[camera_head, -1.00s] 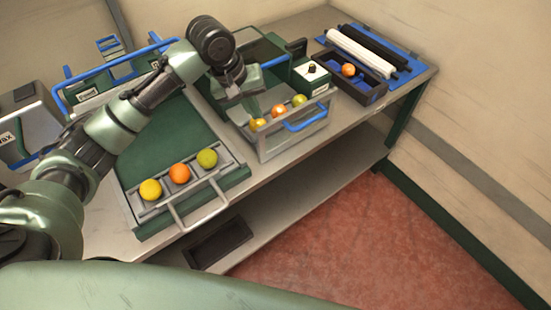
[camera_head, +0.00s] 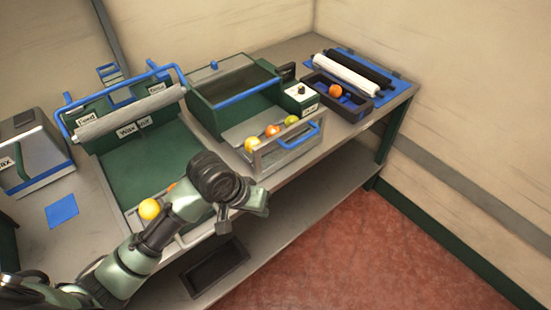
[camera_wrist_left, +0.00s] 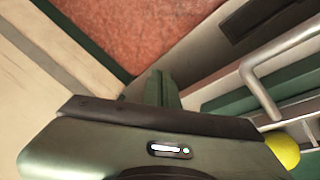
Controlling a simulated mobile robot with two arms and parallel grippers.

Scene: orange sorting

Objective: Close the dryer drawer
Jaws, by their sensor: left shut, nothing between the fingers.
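The dryer (camera_head: 215,85) is a green box with a blue bar, at the back middle of the table in the head view. Its grey drawer (camera_head: 280,156) stands pulled out toward the front, with a blue handle (camera_head: 302,138) on its front. Yellow (camera_head: 251,145), orange (camera_head: 272,131) and yellow-green (camera_head: 291,120) fruits lie in it. My left gripper (camera_head: 259,203) is in front of and below the drawer, apart from it, by the table's front edge. Its fingers (camera_wrist_left: 162,88) show shut and empty in the left wrist view. My right gripper is out of view.
A tray with a metal handle (camera_wrist_left: 265,65) holds a yellow fruit (camera_head: 149,209) and an orange one, partly behind my left arm. A roller unit (camera_head: 130,110) stands behind it. At right, a dark tray (camera_head: 345,102) holds an orange. Open floor (camera_head: 340,245) lies in front.

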